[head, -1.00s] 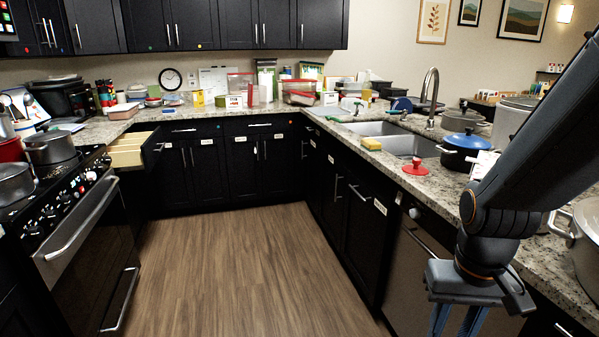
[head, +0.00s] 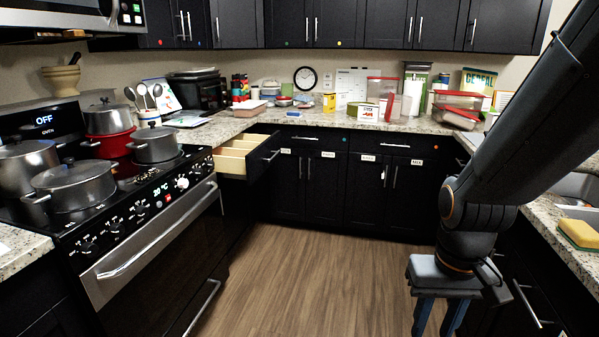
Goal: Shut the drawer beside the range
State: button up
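The open drawer (head: 237,153) is just right of the range (head: 150,215), under the counter. It is pulled out, with a black front, a bar handle and a pale wooden inside with dividers; it looks empty from here. My gripper (head: 436,318) hangs at the lower right of the head view, pointing down, far from the drawer. Its two blue-grey fingers stand apart with nothing seen between them, and their tips are near or past the bottom edge of the picture.
Several pots (head: 75,185) stand on the range top. The oven door handle (head: 158,234) juts out toward the aisle. The wooden floor (head: 310,285) is clear between the range and the right-hand counter. A yellow sponge (head: 579,234) lies on the right counter.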

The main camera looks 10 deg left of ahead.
aim_at(246, 156)
jog(key=u, duration=0.35)
jog(key=i, duration=0.85)
jog(key=z, duration=0.1)
jog(key=k, duration=0.5)
jog(key=z, duration=0.5)
jog(key=i, duration=1.25)
jog(key=u, duration=0.85)
jog(key=i, duration=0.6)
jog(key=u, duration=0.3)
